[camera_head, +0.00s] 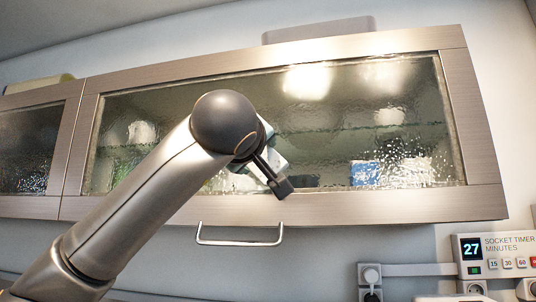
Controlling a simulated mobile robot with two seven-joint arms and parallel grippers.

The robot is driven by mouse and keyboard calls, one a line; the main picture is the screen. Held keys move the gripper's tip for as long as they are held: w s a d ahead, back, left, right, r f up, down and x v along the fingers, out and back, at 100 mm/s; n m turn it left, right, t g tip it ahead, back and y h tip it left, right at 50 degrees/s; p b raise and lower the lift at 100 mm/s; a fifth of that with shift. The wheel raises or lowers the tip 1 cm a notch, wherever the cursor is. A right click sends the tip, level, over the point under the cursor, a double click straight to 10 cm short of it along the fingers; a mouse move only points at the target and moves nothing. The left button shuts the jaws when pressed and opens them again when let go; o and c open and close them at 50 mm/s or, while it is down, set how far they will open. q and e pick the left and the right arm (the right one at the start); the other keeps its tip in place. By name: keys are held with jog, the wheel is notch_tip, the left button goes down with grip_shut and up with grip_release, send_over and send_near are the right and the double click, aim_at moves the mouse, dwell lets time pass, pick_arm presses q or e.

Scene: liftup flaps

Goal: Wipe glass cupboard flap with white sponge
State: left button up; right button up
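The glass cupboard flap (330,130) is a wide wood-framed panel with rippled glass, and it looks closed. My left arm comes in from the left, and its gripper (272,176) is at the lower middle of the glass. A whitish block, which looks like the white sponge (274,157), shows on both sides of the dark finger. The gripper appears shut on it, at or very close to the glass. The gripper's dark wrist hides part of the sponge, so contact with the glass cannot be made out. My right gripper is not in view.
A metal handle (240,243) hangs below the flap's lower edge. A second glass-fronted cupboard (30,150) adjoins at the left. A socket timer panel (498,254) reading 27 and a wall socket (371,275) are at the lower right. The glass right of the gripper is unobstructed.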

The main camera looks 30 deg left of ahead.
pick_arm(q)
jog(key=a, duration=0.2)
jog(key=s+a, duration=0.1)
jog(key=a, duration=0.1)
jog(key=shift+a, duration=0.2)
jog(key=shift+s, duration=0.1)
jog(key=shift+a+r+b+v, duration=0.15)
jog(key=shift+b+v, duration=0.3)
jog(key=shift+v, duration=1)
jog(key=shift+a+r+b+v, duration=0.15)
jog(key=shift+b+v, duration=0.25)
jog(key=shift+v, duration=1.05)
jog(key=shift+s, duration=0.15)
jog(key=v, duration=0.3)
jog(key=shift+a+r, duration=0.1)
